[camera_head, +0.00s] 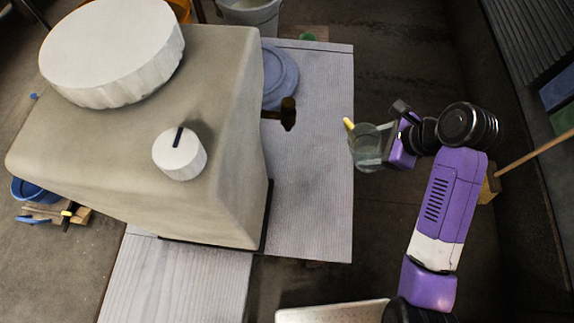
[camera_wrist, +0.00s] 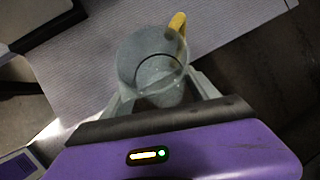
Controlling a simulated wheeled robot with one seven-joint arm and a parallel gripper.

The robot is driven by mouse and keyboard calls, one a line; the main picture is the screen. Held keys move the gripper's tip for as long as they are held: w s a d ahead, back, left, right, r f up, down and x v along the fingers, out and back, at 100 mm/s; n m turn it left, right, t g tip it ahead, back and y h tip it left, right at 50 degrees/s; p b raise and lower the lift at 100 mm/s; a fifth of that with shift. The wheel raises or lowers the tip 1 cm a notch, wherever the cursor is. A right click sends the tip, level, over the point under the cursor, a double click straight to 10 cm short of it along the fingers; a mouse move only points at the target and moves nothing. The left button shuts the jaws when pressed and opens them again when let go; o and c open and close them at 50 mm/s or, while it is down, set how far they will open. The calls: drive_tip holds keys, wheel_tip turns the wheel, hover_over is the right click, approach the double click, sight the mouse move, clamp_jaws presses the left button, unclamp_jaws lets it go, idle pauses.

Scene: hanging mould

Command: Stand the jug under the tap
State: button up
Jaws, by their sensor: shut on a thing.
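The jug (camera_head: 368,150) is a grey-green, see-through vessel with a yellow handle, right of the wooden platform in the head view. My gripper (camera_head: 388,147) is shut on it and holds it out to the left of my arm. In the wrist view the jug (camera_wrist: 150,62) sits between both fingers, with its open mouth in sight and its handle at the upper right. The tap (camera_head: 287,115) is a dark brown spout on the right side of a big beige container (camera_head: 225,130). The jug is to the right of the tap, clear of it. The tap cannot be made out in the wrist view.
The beige container carries a white lid and a white knob (camera_head: 180,154). A blue round lid (camera_head: 281,78) lies behind the tap, near a bucket (camera_head: 250,14). A wooden pole (camera_head: 535,150) leans at right.

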drive_tip(key=shift+s+d+f+m+t+y, duration=0.15)
drive_tip(key=shift+s+m+t+y, duration=0.3)
drive_tip(key=shift+m+y, duration=0.25)
drive_tip(key=shift+s+r+m+t+y, duration=0.35)
drive_tip(key=shift+r+m+y, duration=0.15)
drive_tip(key=shift+m, duration=0.2)
drive_tip(key=shift+s+d+r, duration=0.1)
drive_tip(key=shift+a+r+m+t, duration=0.15)
drive_tip(key=shift+a+m+t, duration=0.15)
drive_tip(key=w+a+p, duration=0.1)
drive_tip(key=w+a, duration=0.1)
drive_tip(key=a, duration=0.7)
drive_tip(key=w+a+p, duration=0.1)
drive_tip(key=w+a, duration=0.1)
drive_tip(key=a, duration=0.8)
drive_tip(key=f, duration=0.5)
drive_tip(key=shift+s+d+f, duration=0.2)
drive_tip(key=shift+d+f, duration=0.05)
drive_tip(key=shift+f, duration=0.15)
drive_tip(key=shift+a+f, duration=0.15)
drive_tip(key=shift+f, duration=0.5)
